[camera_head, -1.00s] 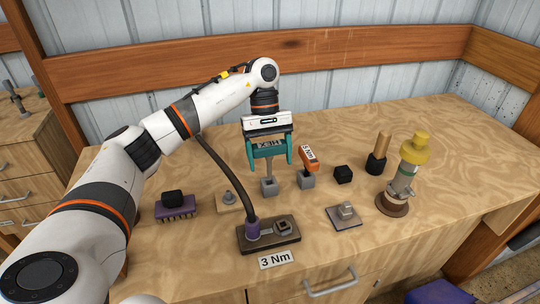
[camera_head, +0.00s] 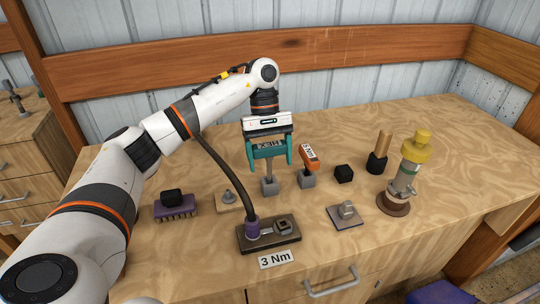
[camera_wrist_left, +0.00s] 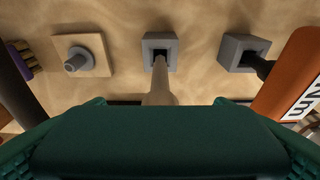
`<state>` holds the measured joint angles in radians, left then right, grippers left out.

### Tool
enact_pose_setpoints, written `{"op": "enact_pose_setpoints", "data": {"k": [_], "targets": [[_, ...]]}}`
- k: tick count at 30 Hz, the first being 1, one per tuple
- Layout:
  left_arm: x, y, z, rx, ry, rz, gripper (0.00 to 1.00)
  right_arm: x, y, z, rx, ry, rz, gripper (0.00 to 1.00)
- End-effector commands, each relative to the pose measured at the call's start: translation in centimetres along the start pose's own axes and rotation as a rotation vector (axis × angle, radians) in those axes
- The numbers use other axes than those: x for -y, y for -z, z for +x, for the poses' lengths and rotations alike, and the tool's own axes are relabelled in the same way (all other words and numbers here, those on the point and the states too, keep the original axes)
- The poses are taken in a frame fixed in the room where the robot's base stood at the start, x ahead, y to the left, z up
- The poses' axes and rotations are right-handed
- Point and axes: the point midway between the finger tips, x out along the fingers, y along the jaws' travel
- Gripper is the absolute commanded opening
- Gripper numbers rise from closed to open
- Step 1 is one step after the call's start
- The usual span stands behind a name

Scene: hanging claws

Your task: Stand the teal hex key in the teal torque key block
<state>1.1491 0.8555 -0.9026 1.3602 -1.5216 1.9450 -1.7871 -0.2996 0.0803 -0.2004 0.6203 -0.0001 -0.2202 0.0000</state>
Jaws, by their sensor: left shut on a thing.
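The teal hex key (camera_head: 268,150) has a teal handle marked HEX and a pale shank pointing down. My left gripper (camera_head: 269,154) is shut on its handle, above the bench. The shank (camera_wrist_left: 160,85) runs down to the square opening of a grey block (camera_head: 269,187), also seen in the left wrist view (camera_wrist_left: 146,55). Its tip appears at or in the opening; how deep I cannot tell. The key looks close to upright. No teal marking shows on this block. My right gripper is not in view.
An orange 3 Nm key (camera_head: 308,158) stands in a grey block (camera_head: 307,181) just right. A dark base (camera_head: 268,241) with a curved black stem stands in front.

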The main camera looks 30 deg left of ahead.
Motion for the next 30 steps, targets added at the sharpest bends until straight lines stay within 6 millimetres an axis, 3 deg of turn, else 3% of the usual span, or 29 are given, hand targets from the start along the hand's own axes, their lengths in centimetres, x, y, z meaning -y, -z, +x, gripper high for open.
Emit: {"op": "enact_pose_setpoints", "data": {"k": [30], "targets": [[0.0, -1.2, 3.0, 0.000, 0.000, 0.000, 0.21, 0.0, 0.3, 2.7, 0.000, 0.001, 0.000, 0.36]]}}
